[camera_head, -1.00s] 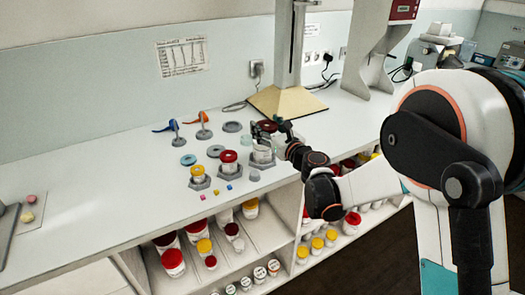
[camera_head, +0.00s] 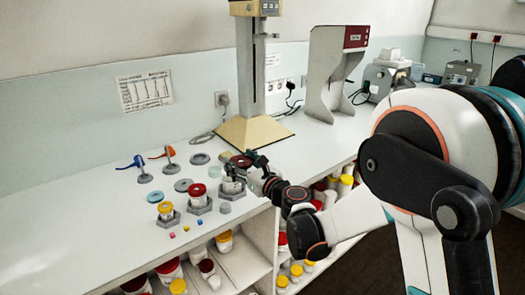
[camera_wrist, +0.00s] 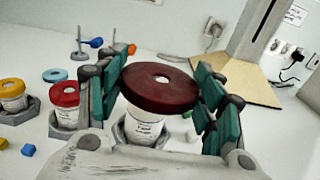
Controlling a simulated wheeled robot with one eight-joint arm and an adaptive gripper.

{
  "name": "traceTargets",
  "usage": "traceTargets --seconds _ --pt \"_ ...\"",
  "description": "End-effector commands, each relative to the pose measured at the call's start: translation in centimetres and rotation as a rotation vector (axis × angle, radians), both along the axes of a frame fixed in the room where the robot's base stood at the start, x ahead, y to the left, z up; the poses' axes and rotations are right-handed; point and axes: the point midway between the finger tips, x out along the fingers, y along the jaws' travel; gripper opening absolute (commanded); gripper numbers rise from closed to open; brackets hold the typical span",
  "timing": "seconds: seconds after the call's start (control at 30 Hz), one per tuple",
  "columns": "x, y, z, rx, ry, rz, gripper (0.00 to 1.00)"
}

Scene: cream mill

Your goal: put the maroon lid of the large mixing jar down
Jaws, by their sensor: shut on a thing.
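The maroon lid (camera_wrist: 160,88) is a thick disc with a small hole in its centre. It sits between the green-padded fingers of my gripper (camera_wrist: 163,100), which are shut on it. The large mixing jar (camera_wrist: 143,128), pale with a label, stands upright in a grey hexagonal base behind and below the lid in the wrist view. The lid hides the jar's rim there. In the head view the maroon lid (camera_head: 240,160) shows above and slightly right of the jar (camera_head: 232,186), apparently raised off it, with my gripper (camera_head: 252,162) beside it.
A red-lidded jar (camera_head: 197,190) and a yellow-lidded jar (camera_head: 165,209) stand left of the large jar. Flat grey discs (camera_head: 200,159), a blue ring (camera_head: 155,197) and small cubes lie nearby. A stand with a beige base (camera_head: 250,133) is behind.

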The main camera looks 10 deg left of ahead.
Motion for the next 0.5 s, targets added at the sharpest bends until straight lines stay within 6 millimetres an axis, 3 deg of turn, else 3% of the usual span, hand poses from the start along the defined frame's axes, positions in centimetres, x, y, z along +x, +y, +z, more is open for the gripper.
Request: traceTargets --seconds 0.13,0.23,0.37,0.5 --pt "0.7 -1.7 0.0 0.000 0.000 -0.035 0.39" --pt "1.8 -4.8 -0.1 0.000 0.000 -0.101 0.39" --pt "3.6 -11.1 -0.2 0.000 0.000 -0.230 0.39" --pt "4.8 -18.6 -0.3 0.000 0.000 -0.384 0.39"
